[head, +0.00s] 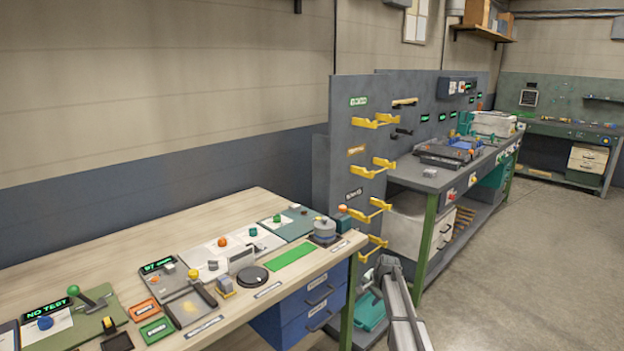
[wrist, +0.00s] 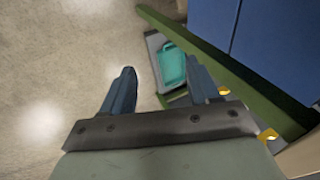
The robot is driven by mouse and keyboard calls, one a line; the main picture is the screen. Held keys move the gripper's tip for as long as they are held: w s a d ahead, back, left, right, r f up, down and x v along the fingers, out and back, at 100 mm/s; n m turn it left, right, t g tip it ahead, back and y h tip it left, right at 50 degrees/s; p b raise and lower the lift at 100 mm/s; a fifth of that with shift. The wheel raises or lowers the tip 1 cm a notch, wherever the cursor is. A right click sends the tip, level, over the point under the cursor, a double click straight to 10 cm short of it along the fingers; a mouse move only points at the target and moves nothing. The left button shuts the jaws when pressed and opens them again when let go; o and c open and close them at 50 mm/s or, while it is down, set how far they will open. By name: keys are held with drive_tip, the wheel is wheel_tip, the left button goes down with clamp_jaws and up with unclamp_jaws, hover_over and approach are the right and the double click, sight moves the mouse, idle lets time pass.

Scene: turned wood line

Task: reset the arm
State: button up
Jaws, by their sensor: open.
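My gripper (wrist: 162,85) is open and empty in the wrist view, its two dark blue-grey fingers apart and pointing down over the floor. In the head view my grey arm reaches up from the bottom edge, to the right of the wooden bench (head: 228,207). Its fingertips cannot be made out clearly there. A teal tray-like object (wrist: 172,66) lies low beyond the fingers in the wrist view, close to the right finger in the picture. It also shows in the head view (head: 369,312) beside the bench leg.
A green bench leg (wrist: 225,68) and blue drawers (wrist: 278,45) stand close to the right finger in the wrist view. A grey pegboard panel with yellow holders (head: 373,170) rises behind my arm. Open concrete floor (head: 510,265) lies to the right.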

drive_tip(key=s+a+f+n+g, duration=0.2)
drive_tip(key=s+f+g, duration=0.1)
drive_tip(key=s+f, duration=1.1)
drive_tip(key=s+a+f+n+g, duration=0.25)
drive_tip(key=s+f, duration=0.75)
drive_tip(key=s, duration=0.9)
drive_tip(key=s+f+n+g+h, duration=0.1)
drive_tip(key=s+f+n+g, duration=0.1)
drive_tip(key=s, duration=1.6)
drive_tip(key=s+f+n+g+h, duration=0.1)
drive_tip(key=s+f+n+g, duration=0.1)
drive_tip(key=s, duration=1.6)
drive_tip(key=shift+s+d+f+g, duration=0.15)
drive_tip(key=shift+s+f+g, duration=0.3)
drive_tip(key=shift+g, duration=0.4)
